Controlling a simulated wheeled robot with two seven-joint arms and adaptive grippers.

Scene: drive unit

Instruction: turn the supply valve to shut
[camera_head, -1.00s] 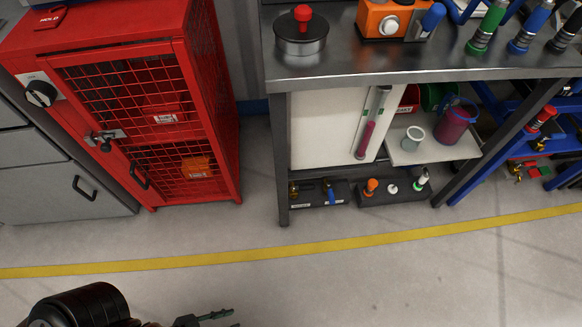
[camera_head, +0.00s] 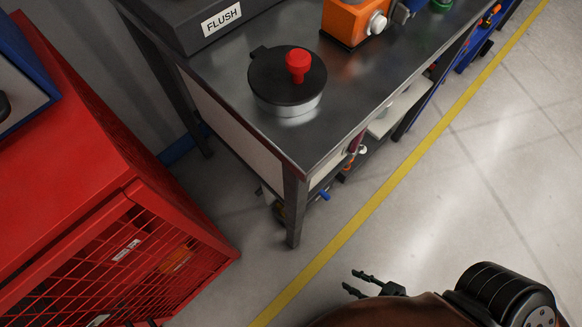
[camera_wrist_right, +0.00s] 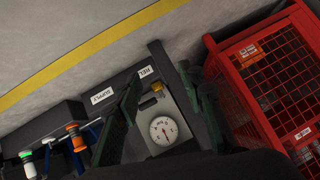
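The supply valve's blue handle (camera_head: 323,195) shows small at the lower shelf under the bench in the head view. In the right wrist view a SUPPLY label (camera_wrist_right: 102,97) is readable, with a blue part (camera_wrist_right: 94,132) beside it, partly hidden by a finger. My right gripper (camera_head: 357,282) is open and empty in the head view, in front of the bench. In the right wrist view its fingers (camera_wrist_right: 160,73) stand apart, with a gauge (camera_wrist_right: 163,130) and a brass fitting (camera_wrist_right: 157,88) between them in the picture. I cannot tell the handle's setting. My left gripper is not in view.
A red mesh cabinet (camera_head: 90,200) stands left of the metal bench (camera_head: 222,62). The bench carries a round pot with a red knob (camera_head: 287,85) and an orange unit (camera_head: 352,20). A bench leg (camera_head: 293,210) stands near the valve. Floor beyond the yellow line (camera_head: 375,195) is clear.

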